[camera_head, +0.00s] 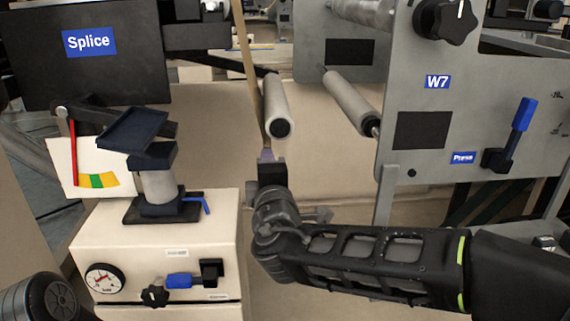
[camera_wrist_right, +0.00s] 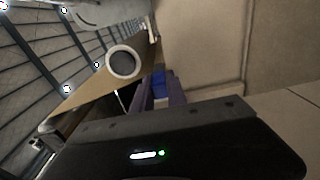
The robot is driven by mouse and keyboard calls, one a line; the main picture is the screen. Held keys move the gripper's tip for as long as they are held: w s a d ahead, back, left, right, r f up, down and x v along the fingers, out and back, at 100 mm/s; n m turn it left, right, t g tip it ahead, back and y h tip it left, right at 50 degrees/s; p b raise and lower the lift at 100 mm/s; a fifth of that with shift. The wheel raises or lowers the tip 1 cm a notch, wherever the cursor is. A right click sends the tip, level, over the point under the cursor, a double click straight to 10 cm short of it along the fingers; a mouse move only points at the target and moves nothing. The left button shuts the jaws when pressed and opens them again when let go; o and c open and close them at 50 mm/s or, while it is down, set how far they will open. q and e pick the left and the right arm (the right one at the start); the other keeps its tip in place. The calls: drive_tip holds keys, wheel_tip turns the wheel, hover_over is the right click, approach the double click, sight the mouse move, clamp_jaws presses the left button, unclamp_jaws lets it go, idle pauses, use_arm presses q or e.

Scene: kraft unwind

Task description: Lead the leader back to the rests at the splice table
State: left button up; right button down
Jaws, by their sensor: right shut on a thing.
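The leader (camera_head: 248,75) is a long tan kraft strip, seen nearly edge-on, running from the top of the head view down to my right gripper (camera_head: 267,156). In the right wrist view the tan web (camera_wrist_right: 92,92) spreads to the left of the fingers. My right gripper (camera_wrist_right: 158,92) is shut on the leader's end, where a small blue piece (camera_wrist_right: 158,80) shows between the fingers. The splice table carries a dark panel with a blue Splice label (camera_head: 89,42) at upper left. I cannot clearly make out its rests. My left gripper is not in view.
Two pale rollers (camera_head: 276,105) (camera_head: 349,101) stick out near the leader. A grey W7 panel (camera_head: 470,120) with a blue-handled Press lever (camera_head: 521,114) stands right. A cream cabinet (camera_head: 150,235) with a gauge and a dark tilted plate (camera_head: 138,128) stands left of my right gripper.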

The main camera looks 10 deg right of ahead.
drive_tip(key=shift+a, duration=0.65)
drive_tip(key=shift+a+r+p, duration=0.4)
drive_tip(key=shift+a+r, duration=0.5)
drive_tip(key=shift+a, duration=0.05)
wheel_tip(320, 180, up, 14)
drive_tip(key=p, duration=0.8)
drive_tip(key=shift+r, duration=0.2)
